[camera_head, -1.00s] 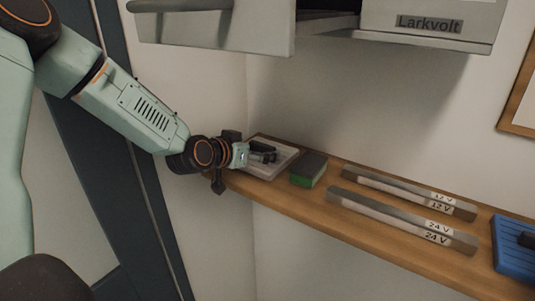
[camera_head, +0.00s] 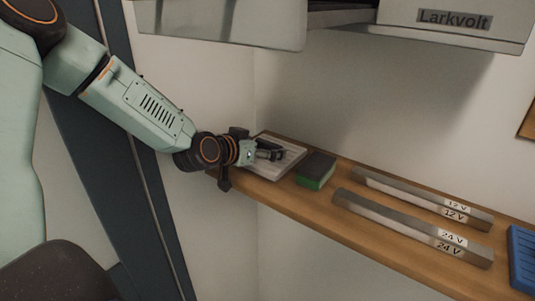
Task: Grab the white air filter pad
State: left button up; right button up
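The white air filter pad (camera_head: 285,168) lies flat at the left end of the wooden shelf (camera_head: 307,205). My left gripper (camera_head: 279,152) reaches in from the left and its dark fingers are over the pad, covering part of its upper left area. The fingers are small and dark here, so I cannot tell whether they are open or shut, or whether they touch the pad. My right gripper is not in view.
A dark block with a green base (camera_head: 316,171) stands just right of the pad. Two metal rails (camera_head: 410,226) marked 12 V and 24 V lie further right, then a blue item (camera_head: 523,258). A grey Larkvolt unit (camera_head: 455,22) hangs above.

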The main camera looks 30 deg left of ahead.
pick_arm(q)
jog(key=shift+w+d, duration=0.2)
jog(key=shift+d, duration=0.15)
jog(key=c, duration=0.4)
jog(key=shift+a, duration=0.1)
jog(key=c, duration=0.3)
jog(key=shift+s+a, duration=0.1)
jog(key=shift+s, duration=0.05)
jog(key=shift+c, duration=1.1)
